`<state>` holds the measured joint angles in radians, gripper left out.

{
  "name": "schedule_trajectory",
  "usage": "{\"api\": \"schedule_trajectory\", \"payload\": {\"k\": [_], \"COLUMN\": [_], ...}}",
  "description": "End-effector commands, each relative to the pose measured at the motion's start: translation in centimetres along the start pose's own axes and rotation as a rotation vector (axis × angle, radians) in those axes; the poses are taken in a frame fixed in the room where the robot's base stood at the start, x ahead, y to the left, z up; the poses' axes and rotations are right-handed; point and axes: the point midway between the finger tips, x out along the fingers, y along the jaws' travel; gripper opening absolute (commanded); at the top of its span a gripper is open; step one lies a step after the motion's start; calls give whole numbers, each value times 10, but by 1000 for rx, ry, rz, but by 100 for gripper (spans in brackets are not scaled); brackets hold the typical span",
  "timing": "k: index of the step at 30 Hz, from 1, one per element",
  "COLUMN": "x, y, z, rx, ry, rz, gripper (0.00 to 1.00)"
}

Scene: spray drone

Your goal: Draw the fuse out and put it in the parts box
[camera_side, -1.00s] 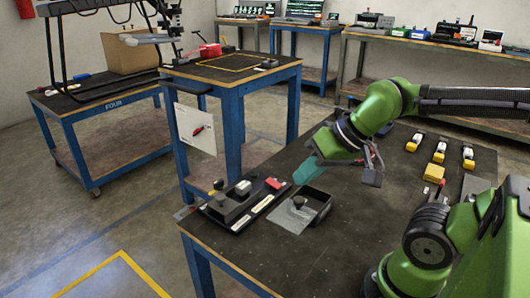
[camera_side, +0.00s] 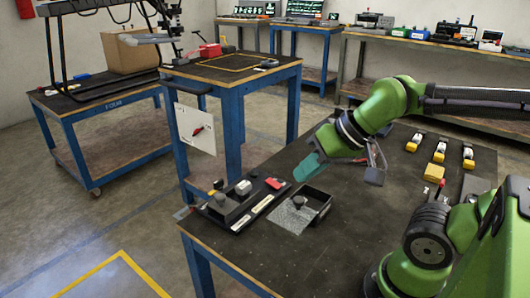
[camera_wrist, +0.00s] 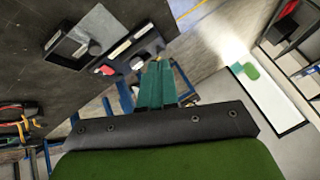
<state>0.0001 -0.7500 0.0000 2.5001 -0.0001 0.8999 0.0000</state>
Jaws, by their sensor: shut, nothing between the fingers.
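My gripper (camera_side: 308,169) hangs above the table behind the dark open box, its teal fingers closed together and empty. The fingers also show in the wrist view (camera_wrist: 157,85). A dark panel (camera_side: 237,221) lies at the table's left edge, carrying a black block, a white-topped piece (camera_side: 243,187), a red piece (camera_side: 275,183) and pale strips. I cannot tell which piece is the fuse. The dark open box (camera_side: 318,200), likely the parts box, stands right of the panel. A grey plate with a black knob (camera_side: 293,216) lies against its near left side.
Several white-and-yellow parts (camera_side: 439,152) and a yellow block (camera_side: 435,173) sit at the table's right. The table's front middle (camera_side: 330,250) is clear. A blue-legged table (camera_side: 233,72) stands behind, with a white board on its side.

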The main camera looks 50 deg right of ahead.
Motion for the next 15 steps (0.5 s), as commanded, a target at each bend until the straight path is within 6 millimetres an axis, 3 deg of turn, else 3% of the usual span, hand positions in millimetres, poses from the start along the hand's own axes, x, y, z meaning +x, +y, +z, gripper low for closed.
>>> {"api": "schedule_trajectory", "payload": {"k": [1,8,15], "x": [0,14,47], "y": [0,6,10], "z": [0,1,-34], "rx": [0,20,34], "ry": [0,-57,-172], "rz": [0,30,106], "gripper": [3,38,74]}}
